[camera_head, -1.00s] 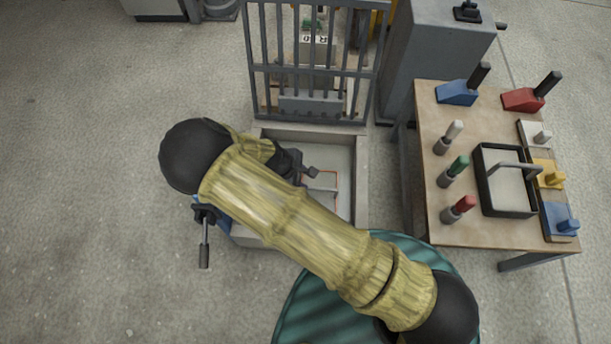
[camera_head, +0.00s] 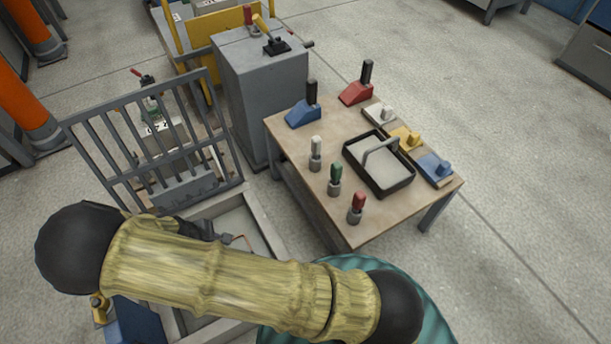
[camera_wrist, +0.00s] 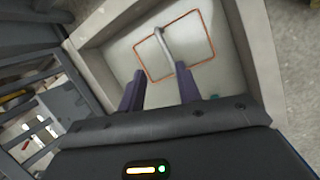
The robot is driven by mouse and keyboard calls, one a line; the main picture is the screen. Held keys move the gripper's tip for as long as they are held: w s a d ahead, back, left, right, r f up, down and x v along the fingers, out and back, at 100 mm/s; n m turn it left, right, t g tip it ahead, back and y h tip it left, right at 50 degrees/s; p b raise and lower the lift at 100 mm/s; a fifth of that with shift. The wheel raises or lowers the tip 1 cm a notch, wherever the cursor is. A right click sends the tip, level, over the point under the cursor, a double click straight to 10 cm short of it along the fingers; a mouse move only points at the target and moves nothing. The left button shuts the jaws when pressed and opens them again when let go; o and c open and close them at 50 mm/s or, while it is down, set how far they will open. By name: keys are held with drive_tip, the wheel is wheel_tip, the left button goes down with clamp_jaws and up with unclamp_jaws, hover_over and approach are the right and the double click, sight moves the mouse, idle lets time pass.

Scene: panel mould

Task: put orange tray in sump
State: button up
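The orange tray (camera_wrist: 203,52) shows in the wrist view as a thin orange rim around a pale floor, with a grey bar handle (camera_wrist: 163,45) across it. It lies within the pale walls of the sump (camera_wrist: 262,60). My gripper (camera_wrist: 158,78) is over the sump with its two dark fingers apart. The handle's near end is by the right fingertip; I cannot tell whether they touch. In the head view my arm covers much of the sump (camera_head: 262,215), and only a bit of the orange rim (camera_head: 240,239) shows.
A barred grey gate (camera_head: 150,140) stands at the sump's far side. A grey cabinet (camera_head: 262,105) is behind. To the right a table (camera_head: 300,190) holds a black-rimmed tray (camera_head: 380,190), coloured blocks and several handled pegs. The floor right of the table is clear.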

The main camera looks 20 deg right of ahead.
drive_tip(key=w+d+r+m+g+y, duration=0.1)
drive_tip(key=w+d+r+m+y, duration=0.2)
drive_tip(key=d+r+m, duration=1.05)
drive_tip(key=s+d+r+m+t, duration=0.1)
drive_tip(key=s+d+r+m, duration=0.3)
drive_tip(key=d+r, duration=0.8)
drive_tip(key=shift+s+d+t, duration=0.3)
drive_tip(key=shift+s+d, duration=0.35)
drive_tip(key=shift+d, duration=0.25)
drive_tip(key=shift+r, duration=0.1)
drive_tip(key=w+p+v, duration=0.2)
drive_tip(key=p+v, duration=1)
drive_tip(key=shift+w+d+r, duration=0.2)
drive_tip(key=shift+w+r, duration=0.15)
drive_tip(key=shift+w, duration=0.05)
